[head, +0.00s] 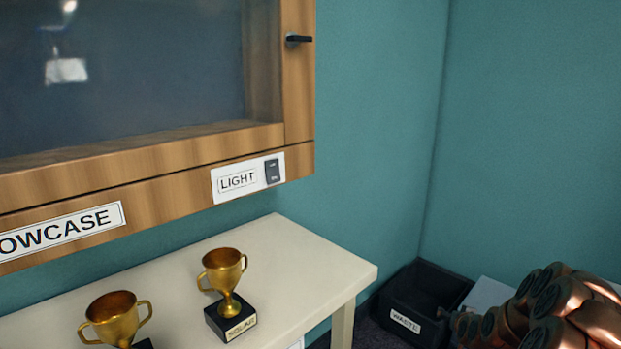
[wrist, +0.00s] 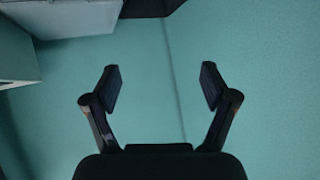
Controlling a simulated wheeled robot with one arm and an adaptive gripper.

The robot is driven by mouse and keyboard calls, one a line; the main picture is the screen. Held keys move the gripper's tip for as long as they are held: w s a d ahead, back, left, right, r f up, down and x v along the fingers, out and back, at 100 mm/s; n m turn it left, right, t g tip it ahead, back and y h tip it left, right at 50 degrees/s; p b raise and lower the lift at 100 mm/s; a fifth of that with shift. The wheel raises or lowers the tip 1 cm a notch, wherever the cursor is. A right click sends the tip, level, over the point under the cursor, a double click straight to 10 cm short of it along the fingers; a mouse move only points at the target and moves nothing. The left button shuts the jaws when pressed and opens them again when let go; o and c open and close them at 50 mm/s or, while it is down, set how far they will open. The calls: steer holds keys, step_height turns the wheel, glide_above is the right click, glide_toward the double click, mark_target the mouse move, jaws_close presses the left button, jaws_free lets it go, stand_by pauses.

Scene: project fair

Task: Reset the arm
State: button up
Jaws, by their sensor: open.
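My gripper (wrist: 160,88) shows in the wrist view with its two fingers spread wide apart. It is open and nothing is between the fingers. Behind it is only the teal wall (wrist: 150,60). In the head view my copper-coloured arm (head: 560,310) is folded at the lower right corner. The gripper itself cannot be made out in the head view.
A wooden showcase (head: 150,155) with a light switch (head: 272,171) hangs on the wall. Below it a cream table (head: 300,250) bears two gold trophies, one on the left (head: 113,318) and one in the middle (head: 224,270). A black waste bin (head: 405,320) stands right of the table.

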steer(key=s+a+r+n+g+y+p, duration=0.25)
steer(key=s+a+r+p, duration=0.35)
steer(key=a+r, duration=0.55)
steer(key=s+a+r+n+g+y+p, duration=0.25)
steer(key=s+a+r+p, duration=0.4)
steer(key=a+r, duration=0.55)
steer(key=s+a+r+g+p, duration=0.2)
steer(key=s+r+p, duration=0.2)
steer(key=s+r, duration=0.3)
steer(key=s+a+r+g+h+p, duration=0.1)
steer(key=s+a+r+g+p, duration=0.2)
steer(key=s, duration=1.3)
steer(key=s+a+r+n+g+p, duration=0.1)
steer(key=s+a+r+g+p, duration=0.1)
steer(key=s+r+p, duration=0.4)
steer(key=s+r, duration=0.5)
steer(key=r, duration=0.1)
steer(key=shift+s+a+r+g+p, duration=0.15)
steer(key=shift+a+r+g+p, duration=0.15)
steer(key=shift+a+r+p, duration=0.1)
steer(key=shift+c, duration=0.4)
